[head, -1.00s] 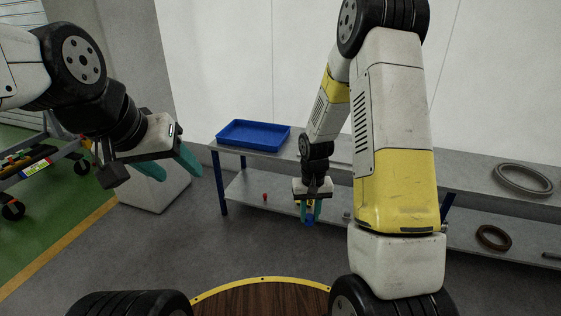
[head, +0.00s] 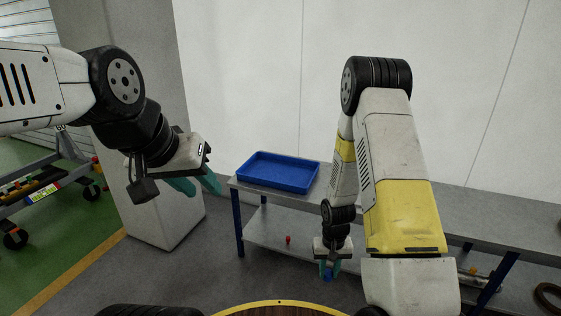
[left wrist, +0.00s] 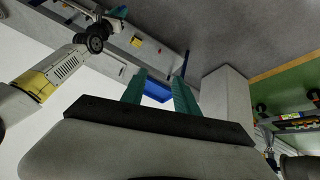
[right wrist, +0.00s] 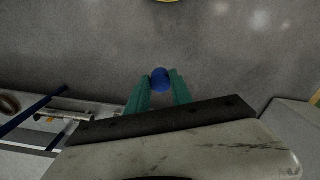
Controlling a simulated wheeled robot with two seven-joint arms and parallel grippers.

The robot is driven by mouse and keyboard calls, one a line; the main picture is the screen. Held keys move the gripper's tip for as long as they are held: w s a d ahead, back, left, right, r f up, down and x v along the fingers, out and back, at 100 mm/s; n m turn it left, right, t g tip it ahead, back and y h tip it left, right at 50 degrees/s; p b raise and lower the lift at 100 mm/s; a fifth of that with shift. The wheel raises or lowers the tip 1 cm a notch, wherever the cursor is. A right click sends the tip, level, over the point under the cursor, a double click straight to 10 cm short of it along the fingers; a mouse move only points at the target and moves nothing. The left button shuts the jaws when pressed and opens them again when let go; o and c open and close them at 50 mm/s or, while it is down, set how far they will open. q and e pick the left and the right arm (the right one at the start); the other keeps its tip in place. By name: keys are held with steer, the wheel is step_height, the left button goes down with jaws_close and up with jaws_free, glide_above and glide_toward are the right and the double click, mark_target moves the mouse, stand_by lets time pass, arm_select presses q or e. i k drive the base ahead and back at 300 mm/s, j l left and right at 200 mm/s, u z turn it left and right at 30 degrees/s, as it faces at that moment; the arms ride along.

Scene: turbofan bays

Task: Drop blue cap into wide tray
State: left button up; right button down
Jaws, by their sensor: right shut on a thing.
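The blue cap (right wrist: 160,79) is a small round blue piece between the fingertips of my right gripper (right wrist: 158,86). In the head view the cap (head: 327,277) shows at the tips of my right gripper (head: 329,269), which points down in front of the bench and lower than its top. The wide tray (head: 278,171) is a shallow blue rectangle on the left end of the bench top, up and left of my right gripper. My left gripper (head: 196,186) is open and empty in the air, left of the tray; its spread fingers also show in the left wrist view (left wrist: 160,88).
The grey bench (head: 448,211) runs along the white wall, with a lower shelf (head: 272,236) holding a small red piece (head: 288,239). A pale pillar block (head: 165,215) stands left of the bench. A trolley (head: 45,185) is at far left.

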mark_target(282, 174)
steer(key=i+j, duration=0.2)
steer(key=i, duration=0.25)
steer(key=i+j+z, duration=0.1)
steer(key=i+j, duration=0.15)
steer(key=i, duration=0.25)
steer(key=i+j, duration=0.25)
steer(key=i, duration=0.2)
steer(key=i+j, duration=0.25)
steer(key=i, duration=0.2)
steer(key=i+j+z, duration=0.1)
steer(key=i+j, duration=0.15)
steer(key=i, duration=0.2)
